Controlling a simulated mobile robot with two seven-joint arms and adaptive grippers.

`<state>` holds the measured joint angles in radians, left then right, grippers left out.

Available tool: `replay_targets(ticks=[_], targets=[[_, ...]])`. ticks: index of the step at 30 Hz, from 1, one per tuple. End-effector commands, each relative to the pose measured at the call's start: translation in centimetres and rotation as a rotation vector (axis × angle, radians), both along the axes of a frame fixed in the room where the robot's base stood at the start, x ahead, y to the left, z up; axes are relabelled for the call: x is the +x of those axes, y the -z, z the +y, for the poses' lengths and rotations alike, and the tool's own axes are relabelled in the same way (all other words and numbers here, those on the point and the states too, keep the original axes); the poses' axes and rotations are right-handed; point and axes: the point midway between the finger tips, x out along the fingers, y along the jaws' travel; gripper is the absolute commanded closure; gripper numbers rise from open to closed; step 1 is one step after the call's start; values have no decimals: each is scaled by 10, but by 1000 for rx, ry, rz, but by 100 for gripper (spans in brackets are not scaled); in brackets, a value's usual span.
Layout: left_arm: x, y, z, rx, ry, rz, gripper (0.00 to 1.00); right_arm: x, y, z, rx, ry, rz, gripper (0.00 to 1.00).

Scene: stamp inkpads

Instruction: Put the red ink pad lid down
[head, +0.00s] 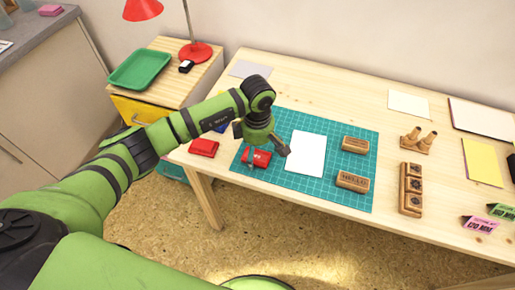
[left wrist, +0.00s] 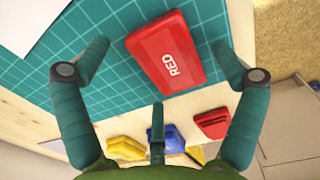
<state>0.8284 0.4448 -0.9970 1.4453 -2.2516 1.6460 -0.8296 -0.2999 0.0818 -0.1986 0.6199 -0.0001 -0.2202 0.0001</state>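The red lid, marked RED (head: 257,158), lies on the teal cutting mat (head: 315,188), near the mat's left side. It also shows in the left wrist view (left wrist: 172,55), label up, apparently flat on the mat. My left gripper (head: 262,148) is just above the lid. In the left wrist view its fingers are spread wide around the lid with gaps, holding nothing. A second red pad piece (head: 203,147) sits on the bare wood left of the mat; I cannot tell if it is open. My right gripper is not in view.
Blue (left wrist: 174,135) and yellow (left wrist: 126,148) pads stand in a row with the second red piece. White paper (head: 306,154) and wooden stamps (head: 352,181) lie on the mat. A red lamp (head: 195,54) and green tray (head: 139,69) stand on the side cabinet.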

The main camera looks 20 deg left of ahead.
Motion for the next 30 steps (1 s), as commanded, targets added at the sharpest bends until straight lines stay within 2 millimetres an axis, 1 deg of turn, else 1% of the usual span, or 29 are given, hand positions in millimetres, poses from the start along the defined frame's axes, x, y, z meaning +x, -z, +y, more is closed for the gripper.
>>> replay_targets(ticks=[7, 9, 11, 14, 21, 24, 27, 30], targets=[[0, -1, 0, 0, 0, 0, 5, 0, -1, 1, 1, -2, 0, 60], [0, -5, 0, 0, 0, 0, 5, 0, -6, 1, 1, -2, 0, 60], [1, -9, 0, -1, 0, -3, 5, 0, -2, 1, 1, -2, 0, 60], [2, -26, 0, -1, 1, -6, 5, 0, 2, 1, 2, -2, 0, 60], [1, -79, 0, 1, 1, -6, 5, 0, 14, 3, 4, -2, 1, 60], [1, -97, 0, 0, 0, -5, 5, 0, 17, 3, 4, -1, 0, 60], [0, -111, 0, 0, 0, -3, 5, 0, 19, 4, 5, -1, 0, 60], [0, -120, 0, 0, -1, -2, 5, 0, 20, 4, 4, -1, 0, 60]])
